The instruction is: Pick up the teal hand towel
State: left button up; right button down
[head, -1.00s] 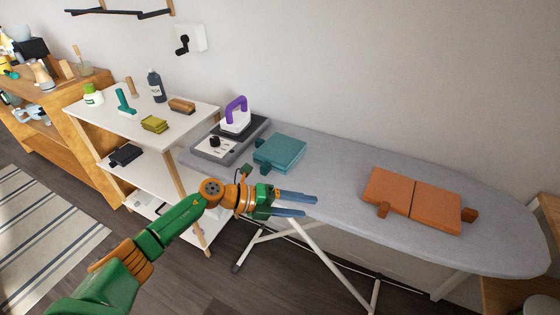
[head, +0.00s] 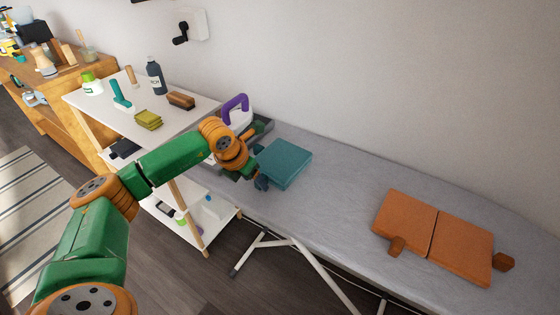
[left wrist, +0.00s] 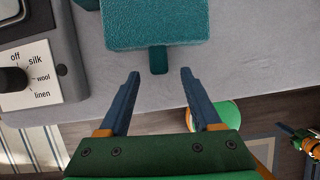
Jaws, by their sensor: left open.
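The teal hand towel (head: 286,162) lies folded on the grey ironing board (head: 345,205), just right of the iron. In the left wrist view the towel (left wrist: 155,22) is at the top, with a small teal tab (left wrist: 158,60) sticking out toward me. My left gripper (left wrist: 160,73) is open. Its two blue fingertips are on either side of the tab's near end in that view, with gaps on both sides. In the head view the gripper (head: 259,182) is at the towel's left edge, partly hidden by its own wrist.
An iron with a purple handle (head: 235,106) stands close behind my left wrist. Its dial panel (left wrist: 30,88) is left of my fingers in the left wrist view. A white shelf (head: 120,100) holds bottles and brushes.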

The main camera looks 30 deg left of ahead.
pick_arm(q)
jog(key=shift+x, duration=1.15)
jog(key=shift+w, duration=0.35)
jog(key=shift+s, duration=0.2)
jog(key=c, duration=0.7)
jog(key=shift+r, duration=0.1)
grip_shut()
pick_arm(e)
jog(key=shift+w+r, duration=0.15)
jog(key=shift+w, duration=0.1)
pick_arm(q)
jog(key=shift+w, duration=0.1)
